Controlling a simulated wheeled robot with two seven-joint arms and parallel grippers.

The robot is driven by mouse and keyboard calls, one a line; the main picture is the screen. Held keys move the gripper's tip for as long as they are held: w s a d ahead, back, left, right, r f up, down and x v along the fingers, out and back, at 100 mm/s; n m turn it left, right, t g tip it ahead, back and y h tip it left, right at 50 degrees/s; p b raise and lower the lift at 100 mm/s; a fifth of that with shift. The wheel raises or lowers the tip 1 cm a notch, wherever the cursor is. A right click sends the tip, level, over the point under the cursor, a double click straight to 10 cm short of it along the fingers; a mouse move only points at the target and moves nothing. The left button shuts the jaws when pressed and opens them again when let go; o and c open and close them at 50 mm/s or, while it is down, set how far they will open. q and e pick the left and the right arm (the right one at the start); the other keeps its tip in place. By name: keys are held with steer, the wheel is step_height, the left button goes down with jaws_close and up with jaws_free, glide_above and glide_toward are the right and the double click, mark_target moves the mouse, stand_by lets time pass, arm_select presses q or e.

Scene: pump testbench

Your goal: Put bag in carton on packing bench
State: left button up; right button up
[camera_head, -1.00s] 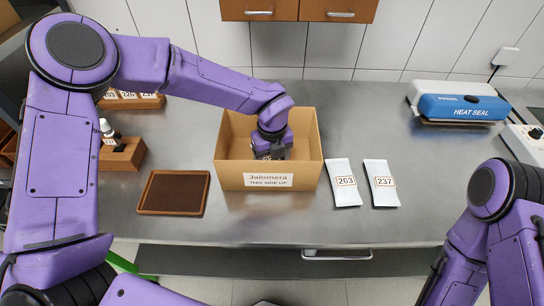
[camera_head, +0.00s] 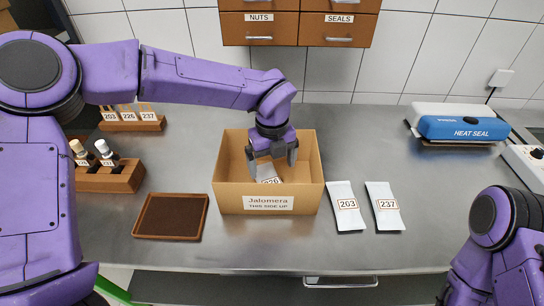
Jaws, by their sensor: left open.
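The carton (camera_head: 268,204), an open brown box marked "Jalomera THIS SIDE UP", stands on the steel packing bench (camera_head: 355,138). A white bag (camera_head: 268,174) lies inside it, its label partly hidden and seeming to read 226. My left gripper (camera_head: 271,170) points down over the carton opening, fingers spread, just above the bag. Two more white bags, 263 (camera_head: 347,205) and 237 (camera_head: 385,206), lie side by side to the right of the carton. My right arm shows at the lower right, but its gripper is out of view.
A brown tray (camera_head: 171,216) lies left of the carton. Wooden racks with vials (camera_head: 110,178) and numbered tags (camera_head: 132,121) stand further left. A blue heat sealer (camera_head: 459,127) is at the back right. Drawers (camera_head: 298,27) hang above the back.

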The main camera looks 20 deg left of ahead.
arm_select(q)
step_height(320, 180, up, 4)
steer(key=shift+r, duration=0.2)
stand_by(1.5)
